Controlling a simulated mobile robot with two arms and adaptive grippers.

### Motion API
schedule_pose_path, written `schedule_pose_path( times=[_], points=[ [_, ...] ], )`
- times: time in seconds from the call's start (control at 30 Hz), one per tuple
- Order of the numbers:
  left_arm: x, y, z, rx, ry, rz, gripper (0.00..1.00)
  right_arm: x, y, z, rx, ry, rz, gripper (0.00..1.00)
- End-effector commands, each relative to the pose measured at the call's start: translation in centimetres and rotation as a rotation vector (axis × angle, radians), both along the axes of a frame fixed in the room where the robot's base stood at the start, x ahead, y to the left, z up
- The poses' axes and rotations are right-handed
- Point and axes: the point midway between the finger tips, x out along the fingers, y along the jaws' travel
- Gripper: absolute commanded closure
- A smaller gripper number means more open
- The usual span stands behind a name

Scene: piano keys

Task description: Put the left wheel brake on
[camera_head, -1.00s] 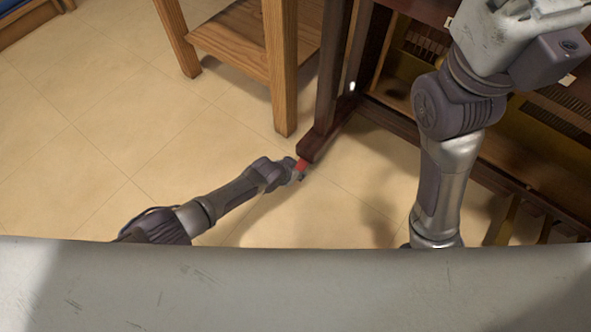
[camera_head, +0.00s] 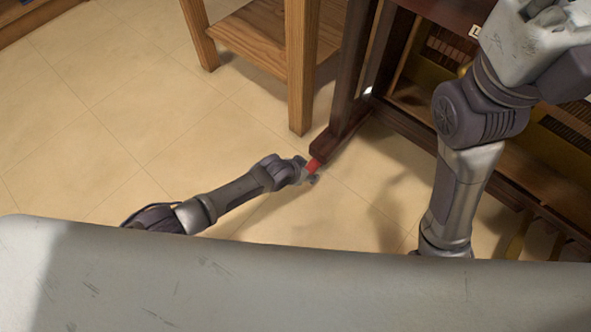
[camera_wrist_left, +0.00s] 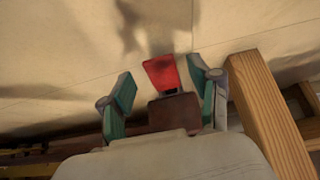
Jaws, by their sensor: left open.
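The wheel brake is a small red tab (camera_head: 313,166) at the front end of the piano's dark wooden foot (camera_head: 331,139), low near the floor. My left gripper (camera_head: 306,172) is at the tab in the head view. In the left wrist view the red tab (camera_wrist_left: 162,74) lies between the two spread green-padded fingers of my left gripper (camera_wrist_left: 163,93), with a gap on both sides. The end of the brown foot (camera_wrist_left: 174,112) is just behind the tab. My right arm shows at the right, but its gripper is out of view. The wheel itself is hidden.
A wooden stand (camera_head: 299,70) with a low shelf is just left of the piano foot, and its leg also shows close to the gripper in the left wrist view (camera_wrist_left: 265,115). The open piano case (camera_head: 500,165) fills the right. Tiled floor (camera_head: 110,120) at the left is clear.

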Motion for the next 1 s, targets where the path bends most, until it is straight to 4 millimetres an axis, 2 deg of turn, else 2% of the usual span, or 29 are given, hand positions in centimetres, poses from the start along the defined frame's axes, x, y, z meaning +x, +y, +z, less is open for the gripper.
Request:
schedule_pose_path(
  times=[0.5, 0.7, 1.0],
  points=[
    [-3.9, 3.0, 6.8, 0.001, -0.003, 0.0, 0.38, 0.0, 0.0, 0.0, -0.001, 0.001, 0.0, 0.6],
    [-4.6, 3.5, 8.0, 0.002, -0.002, 0.001, 0.38, 0.0, 0.0, -0.1, -0.001, 0.001, 0.0, 0.6],
    [-4.6, 3.5, 8.1, 0.002, -0.002, 0.001, 0.38, 0.0, 0.0, -0.1, -0.001, 0.001, 0.001, 0.6]
  ],
)
